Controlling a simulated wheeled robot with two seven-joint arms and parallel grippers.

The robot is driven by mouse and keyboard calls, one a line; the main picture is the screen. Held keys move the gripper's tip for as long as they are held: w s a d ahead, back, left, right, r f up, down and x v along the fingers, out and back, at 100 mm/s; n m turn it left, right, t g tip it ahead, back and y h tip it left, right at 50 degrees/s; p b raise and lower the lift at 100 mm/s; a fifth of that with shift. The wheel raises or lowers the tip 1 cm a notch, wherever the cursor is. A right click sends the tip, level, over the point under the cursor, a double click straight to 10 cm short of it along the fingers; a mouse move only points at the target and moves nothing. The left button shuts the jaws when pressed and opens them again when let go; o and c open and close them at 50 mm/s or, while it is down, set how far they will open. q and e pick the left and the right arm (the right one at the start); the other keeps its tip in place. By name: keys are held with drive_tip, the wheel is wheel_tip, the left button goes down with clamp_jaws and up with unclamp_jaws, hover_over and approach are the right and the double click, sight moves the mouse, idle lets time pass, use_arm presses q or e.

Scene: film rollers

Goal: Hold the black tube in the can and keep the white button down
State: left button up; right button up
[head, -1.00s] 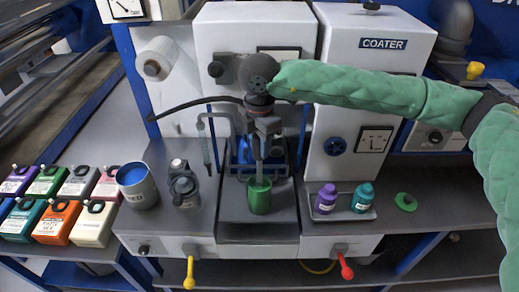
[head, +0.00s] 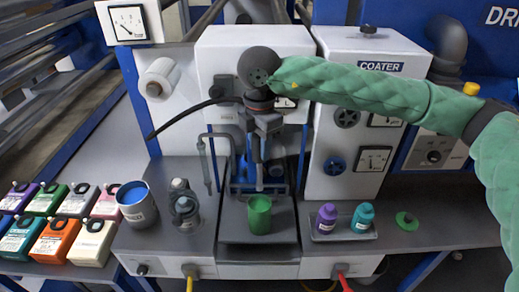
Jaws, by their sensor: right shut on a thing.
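My right gripper (head: 258,176) comes from above, pointing down over the green can (head: 260,217), and is shut. The black tube (head: 188,113) runs from the left side of the machine up to behind my right wrist; what is between the fingers is too small to make out, but the tube is the likely thing held. The fingertips are just above the can's rim, and I see nothing clearly entering the can. The can stands upright on the grey middle shelf. I cannot pick out the white button for sure. My left gripper is not in view.
A grey pot of blue paint (head: 137,204) and a dark grey lidded device (head: 184,205) stand left of the can. A tray (head: 341,236) holds purple (head: 326,218) and teal (head: 362,218) bottles at right. Several coloured containers fill the far left. A green lid (head: 406,221) lies at right.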

drive_tip(key=shift+r+p, duration=0.4)
drive_tip(key=shift+r, duration=3.1)
